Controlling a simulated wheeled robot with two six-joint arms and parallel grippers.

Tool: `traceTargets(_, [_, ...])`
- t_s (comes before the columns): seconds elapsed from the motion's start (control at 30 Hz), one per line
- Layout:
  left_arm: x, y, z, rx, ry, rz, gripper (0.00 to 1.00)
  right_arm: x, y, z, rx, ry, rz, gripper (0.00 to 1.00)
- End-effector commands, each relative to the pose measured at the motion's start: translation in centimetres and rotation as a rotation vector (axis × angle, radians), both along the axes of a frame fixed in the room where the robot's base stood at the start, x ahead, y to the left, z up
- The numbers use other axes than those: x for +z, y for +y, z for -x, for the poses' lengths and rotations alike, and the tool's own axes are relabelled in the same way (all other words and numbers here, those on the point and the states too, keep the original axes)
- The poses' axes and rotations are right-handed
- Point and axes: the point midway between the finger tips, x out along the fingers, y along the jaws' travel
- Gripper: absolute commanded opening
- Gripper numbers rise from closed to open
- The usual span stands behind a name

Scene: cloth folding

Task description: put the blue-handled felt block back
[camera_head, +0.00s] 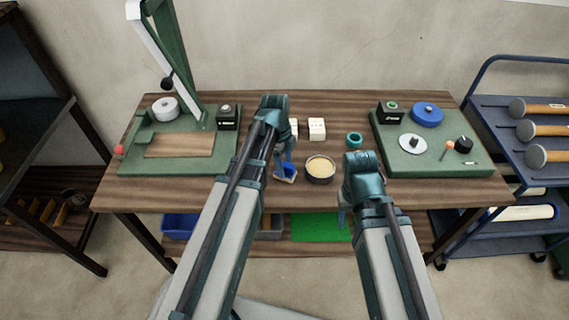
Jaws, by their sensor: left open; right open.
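The blue-handled felt block (286,178) is small and sits on the table, left of a round dish. Its tan base shows below the blue handle. My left gripper (284,168) is open, pointing down right at the handle; the fingers partly hide it, and I cannot tell whether they touch it. My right gripper (345,210) is open and empty near the front edge of the table, right of the dish; its arm hides part of it.
The wooden table (330,190) also holds a round dish (320,168) with tan contents, white blocks (317,129), a teal ring (355,139), a green station (180,150) at left and a green board (430,165) at right. A blue cart (500,130) stands at right.

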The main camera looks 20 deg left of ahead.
Motion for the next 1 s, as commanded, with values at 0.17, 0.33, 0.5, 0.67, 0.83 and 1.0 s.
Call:
traceTargets(0.17, [0.2, 0.0, 0.0, 0.000, 0.000, 0.000, 0.67, 0.2, 0.0, 0.0, 0.000, 0.000, 0.000, 0.54])
traceTargets(0.33, [1.3, 0.1, 0.0, 0.000, 0.000, 0.000, 0.67, 1.3, 0.0, 0.0, 0.000, 0.000, 0.000, 0.54])
traceTargets(0.5, [3.3, 0.3, 0.0, 0.000, 0.000, 0.000, 0.67, 3.3, 0.0, 0.0, 0.000, 0.000, 0.000, 0.54])
traceTargets(0.67, [5.7, 0.6, -0.1, 0.000, 0.000, 0.000, 0.67, 5.7, 0.0, 0.0, 0.000, 0.000, 0.000, 0.54])
traceTargets(0.83, [8.3, 0.9, -0.1, 0.000, 0.000, 0.000, 0.67, 8.3, 0.0, 0.0, 0.000, 0.000, 0.000, 0.54])
traceTargets(1.0, [10.9, 1.2, -0.1, 0.001, 0.000, 0.000, 0.67, 10.9, 0.0, 0.0, 0.000, 0.000, 0.000, 0.54])
